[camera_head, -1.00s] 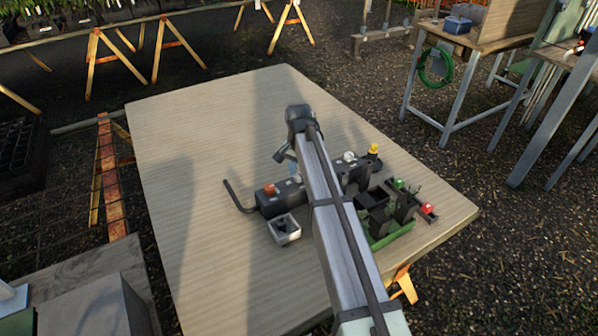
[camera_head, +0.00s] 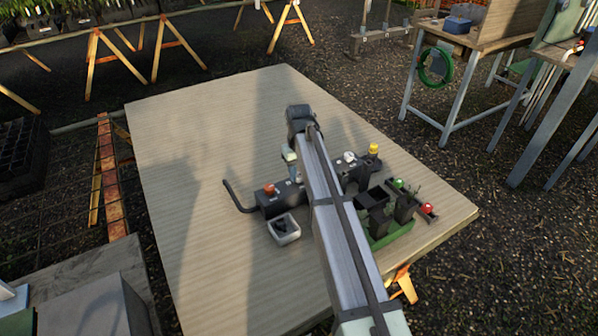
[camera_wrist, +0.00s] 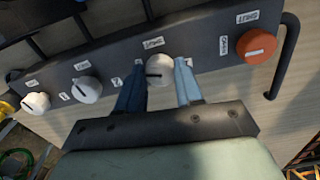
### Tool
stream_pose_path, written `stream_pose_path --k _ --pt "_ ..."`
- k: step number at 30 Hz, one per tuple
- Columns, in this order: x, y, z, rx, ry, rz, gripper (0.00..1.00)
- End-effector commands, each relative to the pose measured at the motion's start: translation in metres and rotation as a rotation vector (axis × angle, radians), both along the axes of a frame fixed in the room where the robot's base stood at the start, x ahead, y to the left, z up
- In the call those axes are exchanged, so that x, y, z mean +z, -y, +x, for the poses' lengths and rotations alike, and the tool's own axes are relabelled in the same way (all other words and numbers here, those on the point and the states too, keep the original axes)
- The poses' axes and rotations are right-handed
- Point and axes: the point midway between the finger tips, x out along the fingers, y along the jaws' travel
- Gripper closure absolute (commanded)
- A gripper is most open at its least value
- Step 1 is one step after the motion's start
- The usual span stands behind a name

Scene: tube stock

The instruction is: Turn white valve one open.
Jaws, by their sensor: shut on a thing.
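A black valve block (camera_wrist: 110,57) carries a row of white knobs and one orange knob (camera_wrist: 257,46) at its right end. My gripper (camera_wrist: 159,82) has one finger on each side of the white knob (camera_wrist: 159,70) nearest the orange one, and is shut on it. The small labels are too blurred to read. In the head view my gripper (camera_head: 291,175) is at the block (camera_head: 270,204), and my arm hides its middle.
A bent black pipe (camera_head: 238,200) leaves the block's left end. A small grey box (camera_head: 284,229) stands in front. A yellow knob (camera_head: 374,149), a green tray (camera_head: 392,234) with dark holders and a red-ended part (camera_head: 428,208) are at right. The table's left side is clear.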

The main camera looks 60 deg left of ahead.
Motion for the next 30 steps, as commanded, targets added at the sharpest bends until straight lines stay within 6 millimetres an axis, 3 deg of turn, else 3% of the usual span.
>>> stream_pose_path --k 12,30 --pt "0.0002 -0.0001 0.0002 0.253 0.0 0.0 0.95" --pt "0.0002 -0.0001 0.0003 0.319 0.0 0.0 0.95"
